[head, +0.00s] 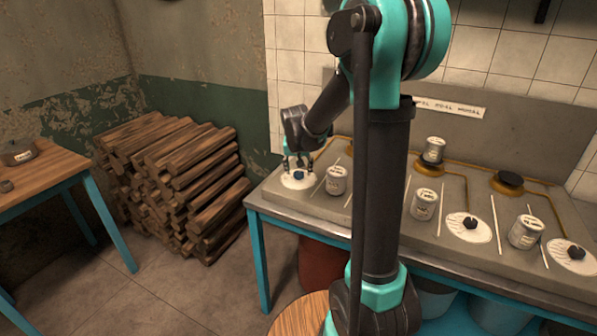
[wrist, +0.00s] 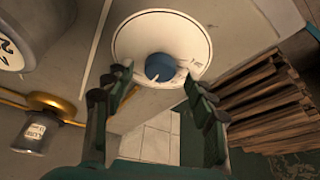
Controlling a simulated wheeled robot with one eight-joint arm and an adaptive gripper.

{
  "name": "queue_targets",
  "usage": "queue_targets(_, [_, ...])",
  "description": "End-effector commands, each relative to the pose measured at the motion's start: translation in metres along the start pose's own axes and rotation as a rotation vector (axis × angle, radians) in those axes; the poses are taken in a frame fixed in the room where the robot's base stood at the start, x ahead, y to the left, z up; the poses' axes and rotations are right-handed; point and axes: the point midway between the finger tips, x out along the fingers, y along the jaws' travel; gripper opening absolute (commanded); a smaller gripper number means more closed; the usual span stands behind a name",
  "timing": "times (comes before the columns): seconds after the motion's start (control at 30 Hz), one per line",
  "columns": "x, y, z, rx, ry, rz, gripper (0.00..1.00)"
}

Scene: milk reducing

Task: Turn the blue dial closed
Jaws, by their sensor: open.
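My gripper (head: 298,160) is just above the dial, pointing down. In the wrist view my gripper (wrist: 158,82) is open, with one finger to each side of the dial. The fingers look apart from the dial; whether either touches it is hard to tell.
A white can (head: 336,180) stands just right of the dial. More cans and two black dials (head: 470,222) (head: 576,252) line the counter. A brass burner (head: 429,167) carries a can (head: 434,150). Stacked firewood (head: 180,180) lies left of the counter.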

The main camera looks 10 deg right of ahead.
Motion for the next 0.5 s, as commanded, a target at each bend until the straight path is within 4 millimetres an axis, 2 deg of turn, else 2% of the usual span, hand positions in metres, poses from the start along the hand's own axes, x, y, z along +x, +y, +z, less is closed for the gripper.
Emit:
queue_targets(0.3, [-0.057, 0.000, 0.001, -0.001, 0.000, 0.000, 0.56])
queue_targets(0.5, [-0.089, 0.000, 0.001, 0.000, 0.000, -0.001, 0.56])
